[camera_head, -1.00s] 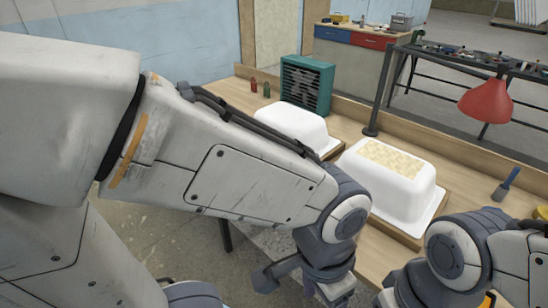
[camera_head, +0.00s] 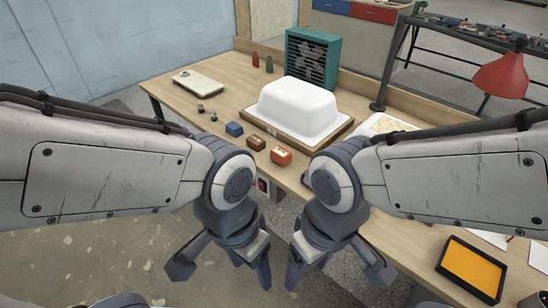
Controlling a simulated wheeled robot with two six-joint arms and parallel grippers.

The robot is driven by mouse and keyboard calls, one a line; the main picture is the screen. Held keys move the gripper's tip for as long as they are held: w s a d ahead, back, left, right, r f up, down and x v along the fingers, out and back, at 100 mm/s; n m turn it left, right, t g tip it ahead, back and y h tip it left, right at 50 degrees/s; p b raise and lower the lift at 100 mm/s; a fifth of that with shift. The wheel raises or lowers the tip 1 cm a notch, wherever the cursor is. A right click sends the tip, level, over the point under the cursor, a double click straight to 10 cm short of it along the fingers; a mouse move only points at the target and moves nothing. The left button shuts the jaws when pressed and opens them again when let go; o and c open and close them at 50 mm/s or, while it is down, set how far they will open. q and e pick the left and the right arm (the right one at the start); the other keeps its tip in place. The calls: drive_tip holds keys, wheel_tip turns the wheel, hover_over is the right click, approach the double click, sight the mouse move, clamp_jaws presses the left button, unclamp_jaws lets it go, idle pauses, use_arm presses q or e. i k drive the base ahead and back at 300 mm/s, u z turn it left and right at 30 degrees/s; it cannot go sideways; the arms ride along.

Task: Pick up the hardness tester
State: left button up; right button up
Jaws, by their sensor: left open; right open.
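I cannot tell for sure which item is the hardness tester. Small box-like items lie along the bench's front edge: an orange one (camera_head: 281,157) with a pale top patch, a brown one (camera_head: 255,142) and a blue one (camera_head: 234,129). A flat beige item (camera_head: 198,84) lies further left. My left gripper (camera_head: 222,264) is open and empty, hanging in front of the bench below the brown item. My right gripper (camera_head: 338,268) is open and empty beside it, lower than the orange item. Neither gripper touches anything.
A white tub shell (camera_head: 299,105) stands on a wooden board mid-bench. Behind it is a teal fan box (camera_head: 312,60). A second shell is mostly hidden by my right arm. A red lamp (camera_head: 502,76) and an orange tray (camera_head: 471,267) are at right. The bench's left part (camera_head: 170,105) has free room.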

sight(279, 155)
drive_tip(key=u, duration=0.05)
drive_tip(key=k, duration=0.4)
drive_tip(key=u, duration=1.3)
drive_tip(key=i, duration=0.95)
drive_tip(key=z, duration=0.7)
drive_tip(key=i, duration=0.65)
drive_tip(key=z, duration=0.65)
